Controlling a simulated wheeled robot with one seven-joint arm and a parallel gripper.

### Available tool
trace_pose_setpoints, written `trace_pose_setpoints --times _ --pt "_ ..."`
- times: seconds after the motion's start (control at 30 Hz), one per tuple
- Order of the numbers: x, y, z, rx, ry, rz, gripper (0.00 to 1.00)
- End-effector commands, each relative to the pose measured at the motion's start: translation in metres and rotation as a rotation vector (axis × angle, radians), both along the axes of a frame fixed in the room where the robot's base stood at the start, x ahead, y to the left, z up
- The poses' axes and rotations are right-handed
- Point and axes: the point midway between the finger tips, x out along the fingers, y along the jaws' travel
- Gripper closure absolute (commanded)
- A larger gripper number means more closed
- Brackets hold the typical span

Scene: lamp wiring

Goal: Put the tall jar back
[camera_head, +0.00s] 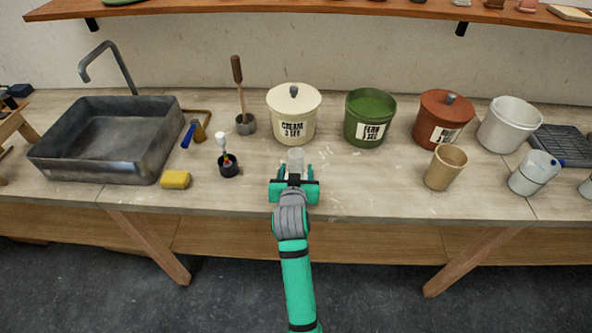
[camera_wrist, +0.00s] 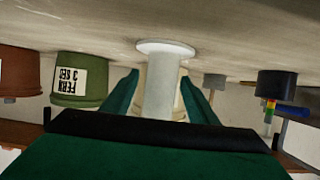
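A narrow, pale, see-through vessel (camera_head: 295,157), perhaps the tall jar, is at the middle of the bench, in front of the cream lidded crock (camera_head: 293,116). In the upside-down wrist view the vessel (camera_wrist: 160,88) looks upright, with a wide round end towards the bench top. Whether that end touches the bench I cannot tell. My gripper (camera_head: 295,171) is at the bench's front part with a finger on each side of the vessel. The wrist view shows a gap between the vessel and each finger, so my gripper (camera_wrist: 159,78) looks open around it.
The green crock (camera_head: 370,118), red lidded crock (camera_head: 442,118) and white pot (camera_head: 508,125) stand behind to the right; a tan cup (camera_head: 445,167) is nearer. Left are a small black pot (camera_head: 229,166), yellow sponge (camera_head: 176,179) and sink (camera_head: 108,140).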

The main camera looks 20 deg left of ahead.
Motion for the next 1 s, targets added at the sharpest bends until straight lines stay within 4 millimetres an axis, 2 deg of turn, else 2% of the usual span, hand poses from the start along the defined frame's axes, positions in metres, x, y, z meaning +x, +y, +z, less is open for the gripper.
trace_pose_setpoints --times 0.37,0.57,0.8,1.0 --pt "0.000 0.000 0.005 -0.001 -0.001 0.000 0.47" --pt "-0.027 -0.007 0.015 0.004 0.000 0.001 0.47" --pt "-0.070 -0.019 0.034 0.004 -0.001 0.000 0.47" --pt "-0.096 -0.026 0.045 0.002 -0.001 0.001 0.47"
